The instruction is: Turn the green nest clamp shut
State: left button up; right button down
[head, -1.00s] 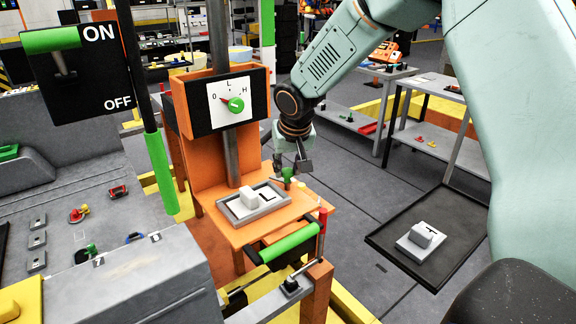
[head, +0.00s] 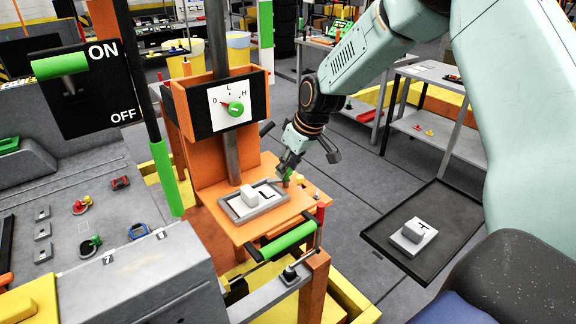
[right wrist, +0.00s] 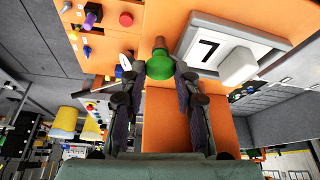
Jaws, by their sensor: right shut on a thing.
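The green nest clamp (head: 287,174) is a small green knob at the right back corner of the grey nest (head: 233,214), on the orange table. My right gripper (head: 290,166) comes down over it from behind. In the right wrist view, my right gripper (right wrist: 160,82) has its two fingers on either side of the green clamp (right wrist: 159,66), shut on it. My left gripper is not in view.
A dial panel (head: 233,107) stands behind the nest. A green-handled bar (head: 287,241) is at the table's front. A black tray (head: 377,230) with another white plate (head: 413,236) is at the right. An ON/OFF switch panel (head: 84,88) is at the left.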

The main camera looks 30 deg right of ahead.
jog(key=n+b, duration=0.1)
jog(key=f+n+y+b, duration=0.1)
jog(key=n+b, duration=0.1)
jog(key=shift+s+d+g, duration=0.1)
jog(key=shift+g, duration=0.3)
jog(key=shift+r+n+g+y+b, duration=0.15)
jog(key=shift+n+g+y+b, duration=0.3)
jog(key=shift+n+b, duration=0.9)
jog(key=shift+n+p, duration=0.4)
jog(key=shift+n, duration=0.15)
jog(key=c, duration=1.4)
grip_release()
jog(key=o, duration=0.4)
jog(key=shift+w+d+r, duration=0.1)
jog(key=shift+w+r, duration=0.05)
jog(key=shift+w, duration=0.05)
jog(key=shift+r, duration=0.1)
